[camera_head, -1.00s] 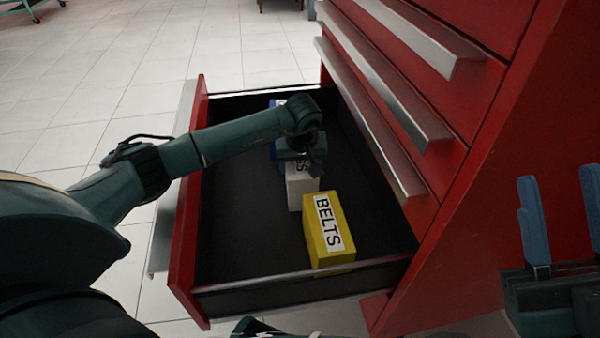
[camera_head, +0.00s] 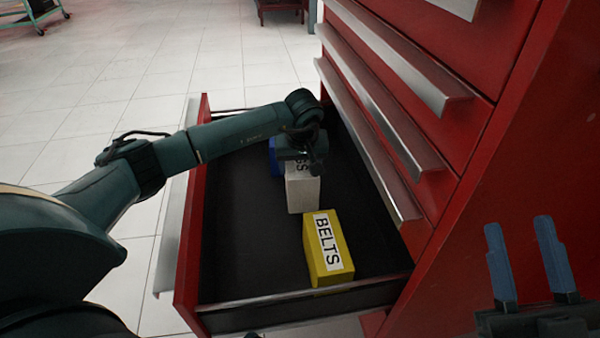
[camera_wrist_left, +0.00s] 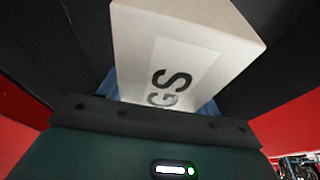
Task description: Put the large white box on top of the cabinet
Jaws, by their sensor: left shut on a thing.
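The white box (camera_head: 303,191) is in the open bottom drawer, between a blue box and a yellow box. Part of a label ending in "GS" shows on it in the left wrist view (camera_wrist_left: 190,50). My left gripper (camera_head: 300,158) reaches down over it from above and is shut on it; its blue fingers show at the box's sides in the left wrist view (camera_wrist_left: 160,92). The red cabinet (camera_head: 520,190) stands at the right; its top is out of view. My right gripper (camera_head: 528,265) is open and empty in front of the cabinet's side.
The yellow box (camera_head: 318,262) labelled "BELTS" lies near the drawer's near wall. The blue box (camera_head: 273,158) is partly hidden behind my left arm. The drawer (camera_head: 240,235) has free floor at its left. Drawer handles (camera_head: 375,140) stick out above it.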

